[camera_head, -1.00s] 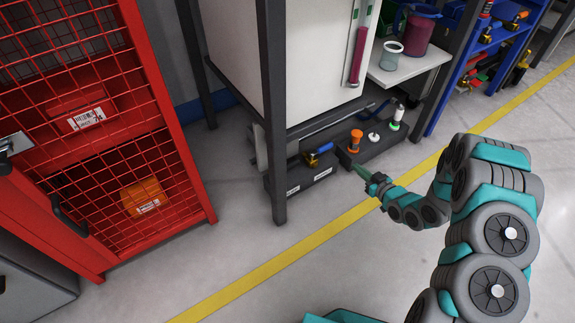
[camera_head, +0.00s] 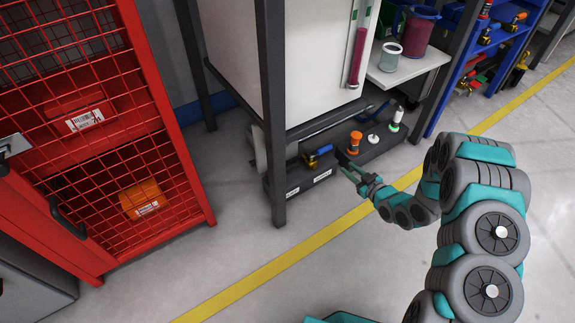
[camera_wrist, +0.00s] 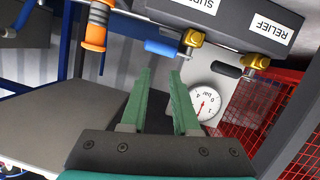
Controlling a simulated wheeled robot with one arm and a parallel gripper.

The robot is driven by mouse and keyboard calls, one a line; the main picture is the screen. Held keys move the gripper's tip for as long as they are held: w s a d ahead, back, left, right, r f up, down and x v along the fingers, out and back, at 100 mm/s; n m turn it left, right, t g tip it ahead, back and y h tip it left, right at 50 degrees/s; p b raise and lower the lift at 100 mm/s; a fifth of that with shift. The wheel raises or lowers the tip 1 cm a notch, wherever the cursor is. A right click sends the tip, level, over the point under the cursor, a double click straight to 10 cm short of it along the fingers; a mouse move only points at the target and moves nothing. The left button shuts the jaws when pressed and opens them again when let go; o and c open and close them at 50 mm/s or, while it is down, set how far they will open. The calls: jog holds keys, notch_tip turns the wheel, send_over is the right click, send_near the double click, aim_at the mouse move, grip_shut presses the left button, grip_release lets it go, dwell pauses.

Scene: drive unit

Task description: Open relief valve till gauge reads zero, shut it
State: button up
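The relief valve has a brass body (camera_wrist: 255,61) and a black handle (camera_wrist: 227,69), beside the white RELIEF label (camera_wrist: 270,35) in the wrist view. The white round gauge (camera_wrist: 205,103) with a red needle is right of my fingers; its reading is too small to tell. My gripper (camera_wrist: 160,76) has two green fingers, apart with nothing between them. The tips are near the blue handle (camera_wrist: 163,48) of the neighbouring valve, with no clear contact. In the head view my gripper (camera_head: 347,163) is right of that blue-handled valve (camera_head: 318,154), in front of the dark manifold. I cannot make out the relief handle there.
An orange knob (camera_head: 355,139), a white knob (camera_head: 373,138) and a white-green fitting (camera_head: 395,119) stand along the manifold. A dark post (camera_head: 273,120) rises at its left end. A red mesh cage (camera_head: 110,150) stands left. The floor in front is clear.

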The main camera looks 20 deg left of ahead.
aim_at(294, 168)
jog(key=o, duration=0.5)
jog(key=a+n, duration=0.2)
jog(key=a, duration=0.1)
jog(key=s+a+f+n+b, duration=0.1)
jog(key=a+n, duration=0.2)
jog(key=a+f+n, duration=0.1)
jog(key=a+n, duration=0.2)
jog(key=shift+s+g, duration=0.3)
jog(key=shift+c, duration=0.2)
jog(key=a+n, duration=0.2)
jog(key=s+a+n+b, duration=0.1)
jog(key=a+n, duration=0.2)
jog(key=s+a+f+n, duration=0.1)
jog(key=a+n, duration=0.1)
jog(key=n, duration=0.1)
jog(key=shift+s+a+y+b, duration=0.25)
jog(key=shift+a+y+b, duration=0.05)
jog(key=shift+y, duration=0.1)
jog(key=shift+a+n, duration=0.25)
jog(key=shift+n, duration=0.05)
jog(key=shift+b+x, duration=0.3)
jog(key=shift+x, duration=3.5)
jog(key=shift+f, duration=0.1)
jog(key=shift+c, duration=0.3)
grip_shut()
jog(key=shift+s, duration=0.1)
